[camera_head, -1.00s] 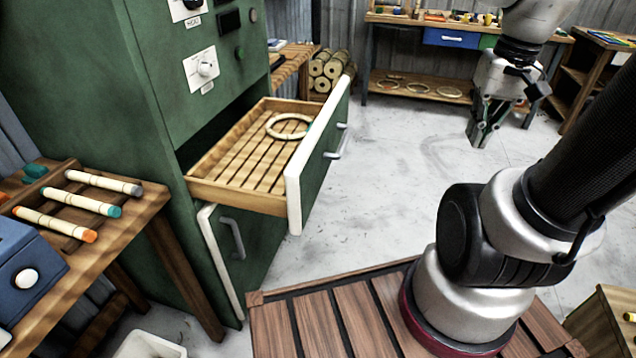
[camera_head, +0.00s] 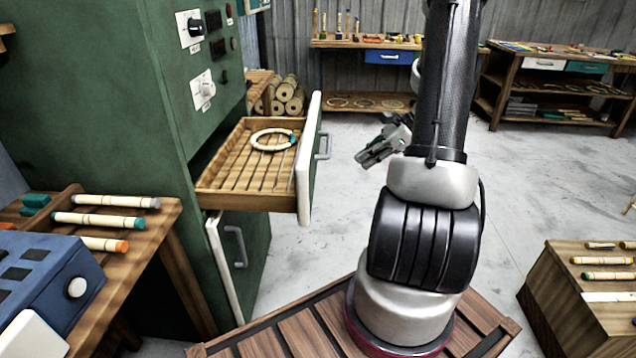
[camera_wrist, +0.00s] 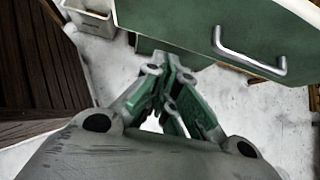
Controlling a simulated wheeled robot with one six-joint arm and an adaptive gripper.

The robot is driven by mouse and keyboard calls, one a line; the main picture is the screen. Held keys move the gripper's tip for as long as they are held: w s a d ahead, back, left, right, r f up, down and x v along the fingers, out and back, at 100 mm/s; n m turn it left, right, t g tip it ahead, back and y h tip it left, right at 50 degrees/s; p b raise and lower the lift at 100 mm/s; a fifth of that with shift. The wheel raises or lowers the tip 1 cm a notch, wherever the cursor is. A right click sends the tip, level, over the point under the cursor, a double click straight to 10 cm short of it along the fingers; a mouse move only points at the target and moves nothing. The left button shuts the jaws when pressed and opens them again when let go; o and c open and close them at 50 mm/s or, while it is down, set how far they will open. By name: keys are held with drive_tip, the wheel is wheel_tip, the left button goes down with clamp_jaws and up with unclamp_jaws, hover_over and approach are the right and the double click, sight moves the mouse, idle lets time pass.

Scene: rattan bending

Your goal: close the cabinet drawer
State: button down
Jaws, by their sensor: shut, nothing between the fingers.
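The green cabinet (camera_head: 120,100) stands at the left in the head view. Its drawer (camera_head: 245,180) is pulled well out, with a slatted wooden tray inside, a green front with a white edge and a metal handle (camera_head: 323,146). A rattan ring (camera_head: 273,139) lies in the drawer. My gripper (camera_head: 366,160) is shut and empty, to the right of the drawer front and apart from it in the head view. In the wrist view my gripper (camera_wrist: 178,84) points toward a green front, with the handle (camera_wrist: 248,60) to the right of the fingers.
A lower cabinet door (camera_head: 233,255) with a handle is ajar beneath the drawer. A side table with rattan pieces (camera_head: 100,220) and a blue box (camera_head: 50,290) stands at the left. A wooden crate (camera_head: 545,310) stands at the right. Open floor lies behind my arm.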

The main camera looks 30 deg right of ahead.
drive_tip(key=w+a+r+x, duration=0.1)
drive_tip(key=r+x, duration=0.1)
drive_tip(key=x, duration=1.1)
drive_tip(key=shift+a, duration=0.35)
drive_tip(key=w+a, duration=0.5)
drive_tip(key=a, duration=0.2)
drive_tip(key=w+a, duration=0.5)
drive_tip(key=a, duration=0.3)
drive_tip(key=w+a, duration=0.5)
drive_tip(key=a, duration=0.2)
drive_tip(key=shift+a, duration=0.2)
drive_tip(key=shift+w+a+r, duration=0.15)
drive_tip(key=shift+w+a, duration=0.3)
drive_tip(key=shift+a, duration=0.2)
